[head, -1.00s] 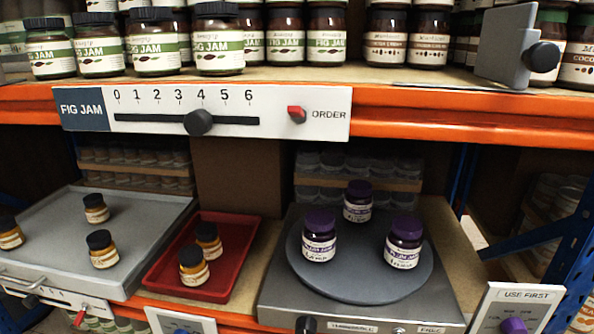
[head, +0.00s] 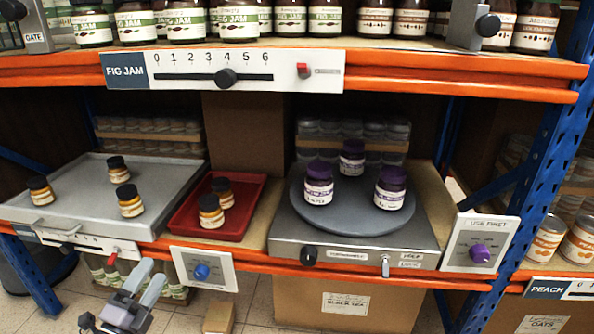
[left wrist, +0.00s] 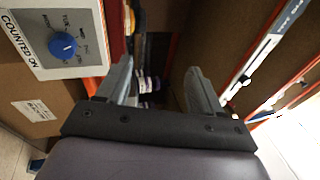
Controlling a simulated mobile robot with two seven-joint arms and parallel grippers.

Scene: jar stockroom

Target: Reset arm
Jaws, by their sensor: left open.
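My left gripper (head: 143,281) is low in the head view, in front of the lower shelf's edge and left of the blue dial's panel. Its two grey fingers stand apart with nothing between them. The left wrist view also shows the open fingers (left wrist: 158,85), with the panel with the blue dial (left wrist: 62,45) at upper left. Blurred shelf contents show beyond the fingers. My right gripper does not show.
Orange shelf edges cross the view. The lower shelf bears a grey tray (head: 85,207), a red tray (head: 186,232) with two jars, and a turntable (head: 345,219) with three purple-lidded jars. A fig jam slider panel (head: 190,88) is above. A cardboard box (head: 347,303) stands below.

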